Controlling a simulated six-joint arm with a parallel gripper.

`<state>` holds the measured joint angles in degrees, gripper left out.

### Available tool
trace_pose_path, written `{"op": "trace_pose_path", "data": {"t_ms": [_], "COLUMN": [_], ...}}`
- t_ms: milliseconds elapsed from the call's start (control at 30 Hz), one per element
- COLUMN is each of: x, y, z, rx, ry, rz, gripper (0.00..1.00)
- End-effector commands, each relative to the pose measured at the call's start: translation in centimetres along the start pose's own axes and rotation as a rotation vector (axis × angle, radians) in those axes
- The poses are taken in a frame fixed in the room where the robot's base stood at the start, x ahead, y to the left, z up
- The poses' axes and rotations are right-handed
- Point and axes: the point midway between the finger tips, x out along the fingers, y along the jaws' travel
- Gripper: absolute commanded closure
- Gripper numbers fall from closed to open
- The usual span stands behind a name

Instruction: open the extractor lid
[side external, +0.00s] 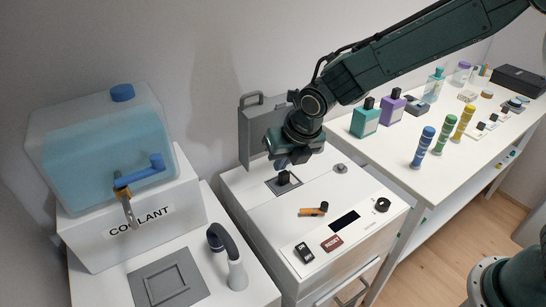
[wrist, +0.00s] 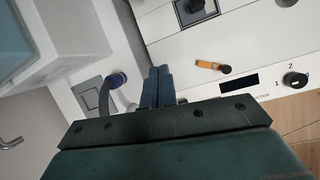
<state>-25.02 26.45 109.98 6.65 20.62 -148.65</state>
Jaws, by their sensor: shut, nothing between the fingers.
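The white machine cabinet (side external: 258,210) has a dark square plate with a black knob (side external: 284,178) on its top. The plate also shows at the top edge of the wrist view (wrist: 198,12). A grey upright panel with a handle (side external: 256,134) stands behind the cabinet top, partly hidden by my arm. I cannot tell for sure which of these is the extractor lid. My gripper (side external: 281,163) is shut and empty, low over the rear of the cabinet top, close to the knob in the side view. Its blue fingers are together in the wrist view (wrist: 158,69).
An orange lever (side external: 313,211), a display (side external: 344,222) and a dial (side external: 382,205) are on the cabinet. At left are the coolant tank (side external: 100,150) and a curved dark-handled spout (side external: 228,255). Bottles (side external: 365,120) and several tubes stand on the right bench.

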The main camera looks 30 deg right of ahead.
Motion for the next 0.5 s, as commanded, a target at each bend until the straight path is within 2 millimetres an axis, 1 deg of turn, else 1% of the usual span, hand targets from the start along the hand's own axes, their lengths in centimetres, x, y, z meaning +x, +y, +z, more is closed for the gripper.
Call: {"op": "trace_pose_path", "data": {"t_ms": [33, 200, 500], "x": [0.5, 1.8, 3.1], "y": [-0.2, -0.6, -0.9], "z": [-0.7, -2.6, -4.1], "rx": [-0.002, -0.002, -0.007], "ry": [0.003, 0.003, -0.071], "rz": [-0.002, -0.002, 0.013], "gripper": [1.00, 1.00, 1.00]}}
